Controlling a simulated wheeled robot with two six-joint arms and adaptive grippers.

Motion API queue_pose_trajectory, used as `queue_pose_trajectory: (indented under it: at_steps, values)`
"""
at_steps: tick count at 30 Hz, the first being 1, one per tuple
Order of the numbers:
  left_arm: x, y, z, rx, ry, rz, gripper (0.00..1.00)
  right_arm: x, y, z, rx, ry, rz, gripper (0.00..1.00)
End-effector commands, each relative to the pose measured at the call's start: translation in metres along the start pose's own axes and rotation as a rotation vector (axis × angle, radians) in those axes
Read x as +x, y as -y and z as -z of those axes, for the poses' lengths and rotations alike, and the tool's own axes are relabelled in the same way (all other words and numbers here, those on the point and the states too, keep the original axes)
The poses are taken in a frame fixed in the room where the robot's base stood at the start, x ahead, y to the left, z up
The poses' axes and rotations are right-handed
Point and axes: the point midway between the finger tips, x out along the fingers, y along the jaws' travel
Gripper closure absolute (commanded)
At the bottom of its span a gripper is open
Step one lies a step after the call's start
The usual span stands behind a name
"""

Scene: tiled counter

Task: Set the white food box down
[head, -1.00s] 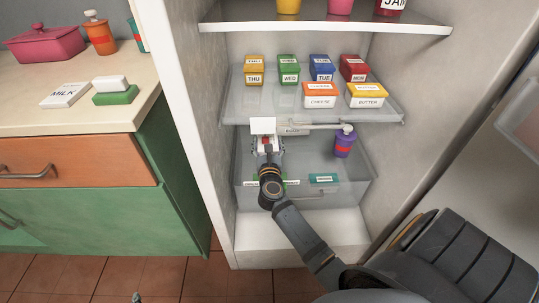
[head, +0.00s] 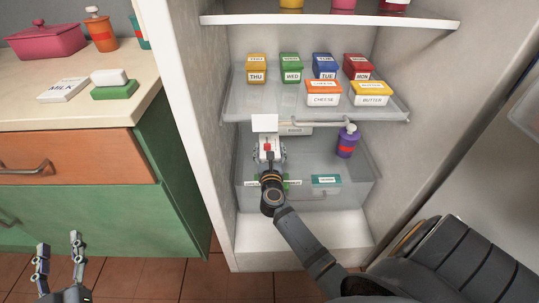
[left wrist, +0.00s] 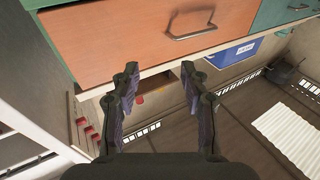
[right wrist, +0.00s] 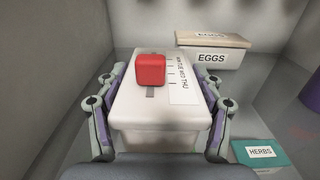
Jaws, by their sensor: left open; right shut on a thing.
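The white food box (right wrist: 155,125) has a small red block and a day label on its top. In the right wrist view my right gripper (right wrist: 157,100) is shut on its two sides. In the head view the box (head: 267,152) is over the clear lower bin of the fridge, partly hidden by my right gripper (head: 269,155). I cannot tell whether its base touches a surface. My left gripper (head: 58,250) is open and empty in front of the green cabinet; its parted fingers also show in the left wrist view (left wrist: 158,92).
An eggs box (right wrist: 212,58) lies behind the food box. A herbs packet (right wrist: 261,152) and a purple bottle (head: 346,143) are to the right. The clear shelf (head: 295,103) above holds several labelled boxes. Fridge walls stand close on both sides.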

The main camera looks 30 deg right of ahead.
Motion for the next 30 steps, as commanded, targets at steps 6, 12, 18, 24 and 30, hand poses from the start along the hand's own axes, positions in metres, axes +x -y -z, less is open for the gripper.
queue_pose_trajectory:
  at_steps: [6, 12, 18, 24, 30]
  values:
    - [0.001, -0.001, 0.065, 0.022, -0.271, -0.003, 0.55, 0.000, 0.000, 0.013, 0.001, 0.000, 0.000, 0.75]
    - [-0.005, -0.002, 0.100, 0.032, -0.413, -0.006, 0.55, 0.000, 0.000, 0.017, 0.000, 0.001, 0.000, 0.75]
    - [-0.006, -0.002, 0.104, 0.033, -0.428, -0.006, 0.55, 0.000, 0.000, 0.017, 0.000, 0.001, 0.000, 0.75]
    - [-0.006, -0.003, 0.106, 0.033, -0.439, -0.006, 0.55, 0.000, 0.000, 0.017, 0.000, 0.001, 0.000, 0.75]
    - [-0.008, -0.003, 0.110, 0.035, -0.459, -0.007, 0.55, 0.000, 0.000, 0.018, 0.000, 0.001, 0.000, 0.75]
